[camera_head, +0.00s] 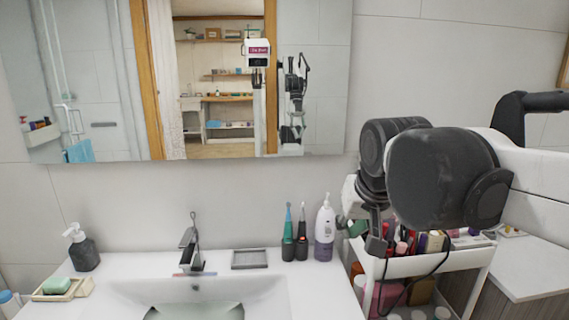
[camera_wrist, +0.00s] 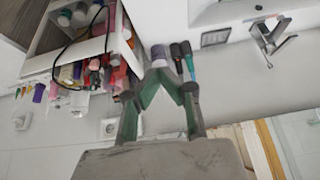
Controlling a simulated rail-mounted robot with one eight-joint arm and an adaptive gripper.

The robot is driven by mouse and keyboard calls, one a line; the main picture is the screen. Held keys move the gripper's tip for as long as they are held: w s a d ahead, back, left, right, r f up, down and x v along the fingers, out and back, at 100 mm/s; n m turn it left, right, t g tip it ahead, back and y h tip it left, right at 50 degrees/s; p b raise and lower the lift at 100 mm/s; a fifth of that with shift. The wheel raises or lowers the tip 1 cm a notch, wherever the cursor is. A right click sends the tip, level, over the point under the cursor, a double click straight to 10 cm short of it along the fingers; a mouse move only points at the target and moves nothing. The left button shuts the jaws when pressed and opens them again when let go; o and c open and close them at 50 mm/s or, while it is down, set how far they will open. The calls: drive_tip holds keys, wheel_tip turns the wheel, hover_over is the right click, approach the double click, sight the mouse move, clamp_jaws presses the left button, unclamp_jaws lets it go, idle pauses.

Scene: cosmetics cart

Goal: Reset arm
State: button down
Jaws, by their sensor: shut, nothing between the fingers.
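My arm reaches in from the right in the head view, in front of the wall and above the cosmetics cart. My gripper (camera_head: 376,245) hangs below the dark wrist, over the left part of the cart. In the wrist view my gripper (camera_wrist: 160,76) has its two fingers meeting at the tips, shut, with nothing held. The white cosmetics cart (camera_head: 432,264) stands right of the sink counter, its top tray full of bottles and tubes. Part of it is hidden behind my arm. The cart also shows in the wrist view (camera_wrist: 92,48), at upper left.
The faucet (camera_head: 192,246), grey tray (camera_head: 249,259), soap dish (camera_head: 60,288) and dark dispenser (camera_head: 83,250) are farther left. A dark cable loops over the cart.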

drive_tip(key=s+d+f+b, duration=0.1)
drive_tip(key=s+d+f, duration=0.2)
drive_tip(key=s+f, duration=0.3)
drive_tip(key=s+d+f+t+b, duration=0.1)
drive_tip(key=s+d+f, duration=0.3)
drive_tip(key=s+f, duration=0.3)
drive_tip(key=shift+s+f+h, duration=0.3)
drive_tip(key=shift+s, duration=0.45)
